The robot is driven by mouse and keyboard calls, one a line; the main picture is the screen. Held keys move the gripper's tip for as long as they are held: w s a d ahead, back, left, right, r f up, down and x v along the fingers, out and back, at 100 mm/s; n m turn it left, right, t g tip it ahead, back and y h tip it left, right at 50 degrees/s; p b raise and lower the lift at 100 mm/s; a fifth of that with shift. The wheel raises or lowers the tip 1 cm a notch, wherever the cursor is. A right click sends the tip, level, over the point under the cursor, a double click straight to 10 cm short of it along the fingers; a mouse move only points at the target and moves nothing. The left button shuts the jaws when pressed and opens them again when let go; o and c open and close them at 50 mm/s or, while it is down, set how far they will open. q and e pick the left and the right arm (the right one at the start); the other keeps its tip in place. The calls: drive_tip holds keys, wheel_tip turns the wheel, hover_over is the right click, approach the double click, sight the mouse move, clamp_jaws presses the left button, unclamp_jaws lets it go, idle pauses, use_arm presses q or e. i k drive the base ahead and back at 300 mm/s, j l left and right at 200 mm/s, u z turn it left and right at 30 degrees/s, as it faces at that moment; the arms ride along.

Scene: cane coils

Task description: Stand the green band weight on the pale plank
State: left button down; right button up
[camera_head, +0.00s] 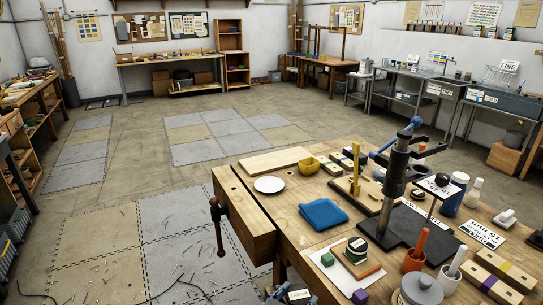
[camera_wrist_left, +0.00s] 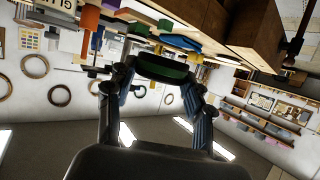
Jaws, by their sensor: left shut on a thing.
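My left gripper (camera_head: 286,293) is at the bottom edge of the head view, in front of the workbench and mostly cut off. In the left wrist view the left gripper (camera_wrist_left: 165,76) is shut on a dark round weight with a green band, the green band weight (camera_wrist_left: 163,67), held between both fingertips. In the head view the top of the green band weight (camera_head: 299,295) shows a pale label. The pale plank (camera_head: 275,161) lies flat at the back left of the bench top, apart from the gripper, and looks bare. My right gripper is not in view.
A vise (camera_head: 240,215) juts out left.

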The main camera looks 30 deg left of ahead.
sight(260, 164)
drive_tip(key=i+j+z, duration=0.1)
drive_tip(key=j+z, duration=0.35)
drive_tip(key=j, duration=0.9)
drive_tip(key=j+z, duration=0.45)
drive_tip(key=j, duration=0.85)
drive_tip(key=j+z, duration=0.15)
drive_tip(key=j, duration=0.3)
drive_tip(key=j+z, duration=0.2)
drive_tip(key=j, duration=0.25)
drive_tip(key=k+j+z, duration=0.15)
drive_tip(key=j, duration=0.25)
drive_tip(key=k+j+z, duration=0.15)
drive_tip(key=j, duration=0.3)
drive_tip(key=j+z, duration=0.2)
drive_tip(key=j, duration=0.2)
drive_tip(key=k+j+z, duration=0.15)
drive_tip(key=j, duration=0.25)
drive_tip(key=k+j+z, duration=0.1)
drive_tip(key=j, duration=0.35)
drive_tip(key=k+j, duration=0.1)
drive_tip(key=j, duration=0.4)
drive_tip(key=k+j+z, duration=0.15)
drive_tip(key=j, duration=0.3)
drive_tip(key=i, duration=0.05)
